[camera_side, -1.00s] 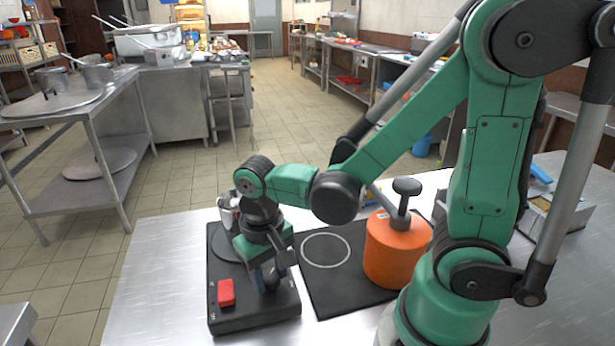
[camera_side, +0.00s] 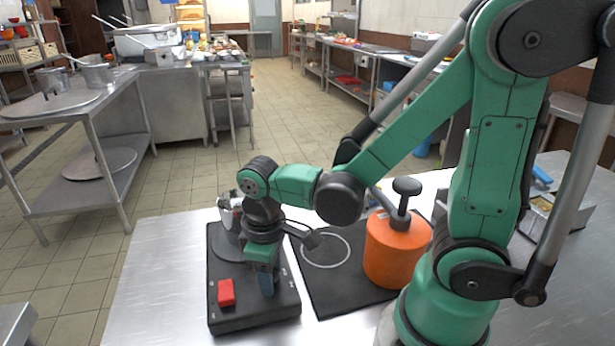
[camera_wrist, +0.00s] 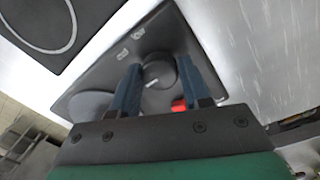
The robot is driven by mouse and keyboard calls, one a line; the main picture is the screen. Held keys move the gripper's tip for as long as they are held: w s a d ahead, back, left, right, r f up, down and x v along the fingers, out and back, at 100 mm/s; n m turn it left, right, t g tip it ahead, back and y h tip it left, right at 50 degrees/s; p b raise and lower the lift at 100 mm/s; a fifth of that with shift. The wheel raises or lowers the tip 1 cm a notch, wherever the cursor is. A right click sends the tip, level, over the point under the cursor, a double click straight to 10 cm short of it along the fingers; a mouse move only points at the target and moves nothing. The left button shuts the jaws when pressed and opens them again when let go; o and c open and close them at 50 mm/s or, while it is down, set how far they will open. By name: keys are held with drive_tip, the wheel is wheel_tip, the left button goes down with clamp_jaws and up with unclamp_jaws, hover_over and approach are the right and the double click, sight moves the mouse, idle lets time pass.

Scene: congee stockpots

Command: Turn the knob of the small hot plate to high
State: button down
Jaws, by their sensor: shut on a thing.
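The small hot plate (camera_side: 245,318) is a dark slab with a round grey heating disc (camera_side: 228,246) and a red switch (camera_side: 226,292). In the wrist view the hot plate (camera_wrist: 178,38) shows its round dark knob (camera_wrist: 160,72) with a short pale mark, and small white labels beside it. My gripper (camera_side: 268,292) points down at the right side of the hot plate. Its two blue fingers (camera_wrist: 160,85) stand on either side of the knob, shut on it. In the side view the fingers hide the knob. The label text is too blurred to read.
A black hob (camera_side: 335,290) with a white ring lies right of the hot plate. A metal vessel (camera_side: 229,208) stands at the hot plate's far end. The steel table (camera_side: 150,290) is bare at left.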

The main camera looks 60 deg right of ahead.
idle(0.4)
drive_tip(key=shift+c, duration=2.1)
unclamp_jaws()
drive_tip(key=shift+a+r, duration=0.1)
drive_tip(key=shift+r, duration=2.7)
drive_tip(key=shift+w+d+r+m+t, duration=0.15)
drive_tip(key=shift+d+r+m+t, duration=0.1)
drive_tip(key=shift+t, duration=0.3)
drive_tip(key=shift+w+d+r+m+t, duration=0.15)
drive_tip(key=shift+d+r+m+t, duration=0.1)
drive_tip(key=shift+t, duration=0.3)
drive_tip(key=m+t, duration=0.1)
drive_tip(key=w+d+r+t, duration=0.1)
drive_tip(key=t, duration=0.1)
drive_tip(key=r+m+t, duration=0.1)
drive_tip(key=shift+w+d+r+m+t, duration=0.15)
drive_tip(key=shift+w+d+m+t, duration=0.15)
drive_tip(key=shift+d+t, duration=0.1)
